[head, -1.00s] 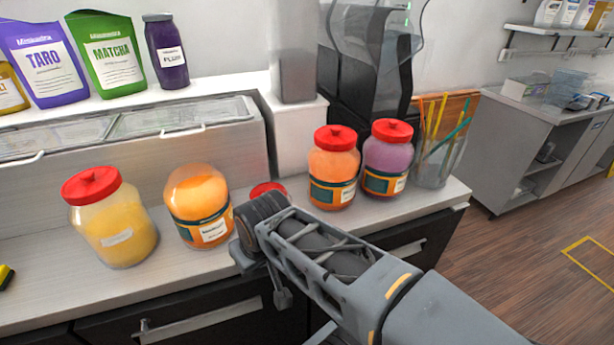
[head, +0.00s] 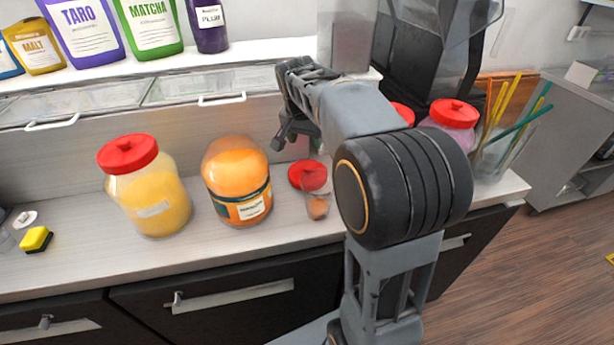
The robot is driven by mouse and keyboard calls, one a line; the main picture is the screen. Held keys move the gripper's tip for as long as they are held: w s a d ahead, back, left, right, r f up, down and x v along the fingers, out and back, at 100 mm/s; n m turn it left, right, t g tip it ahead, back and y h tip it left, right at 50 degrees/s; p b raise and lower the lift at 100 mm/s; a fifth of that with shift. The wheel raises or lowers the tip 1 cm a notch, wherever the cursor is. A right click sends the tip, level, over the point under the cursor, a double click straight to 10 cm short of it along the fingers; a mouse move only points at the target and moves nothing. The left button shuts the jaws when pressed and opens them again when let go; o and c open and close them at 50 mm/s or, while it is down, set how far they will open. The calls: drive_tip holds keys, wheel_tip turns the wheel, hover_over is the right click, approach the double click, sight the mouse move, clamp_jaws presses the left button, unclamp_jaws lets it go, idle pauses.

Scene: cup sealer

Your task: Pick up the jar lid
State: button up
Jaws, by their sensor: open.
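A red jar lid (head: 307,175) lies on the counter, just right of an open jar of orange contents (head: 238,181) that has no lid on it. A small clear cup (head: 318,199) with something brown in it stands right in front of the lid and overlaps its front edge in the view. My gripper (head: 281,143) is open and empty. It hangs above the counter, behind and a little left of the lid, with its tips pointing down. It is apart from the lid. My arm comes in from the right.
A yellow jar with a red lid (head: 146,186) stands left of the orange jar. Two red-lidded jars, one with a pink-purple body (head: 452,122), are partly hidden behind my arm. A glass with straws (head: 505,140) stands right. A yellow sponge (head: 36,239) lies far left.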

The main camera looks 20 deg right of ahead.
hover_over(308, 167)
drive_tip(key=s+a, duration=0.1)
drive_tip(key=s, duration=0.1)
wheel_tip(308, 167, down, 7)
drive_tip(key=shift+w+r, duration=0.1)
drive_tip(key=shift+a+p+x, duration=0.15)
drive_tip(key=shift+p+x, duration=0.2)
drive_tip(key=shift+x, duration=0.95)
drive_tip(key=shift+a+p+x, duration=0.1)
drive_tip(key=shift+p+x, duration=0.25)
drive_tip(key=shift+x, duration=1)
drive_tip(key=shift+w, duration=0.2)
drive_tip(key=c, duration=1)
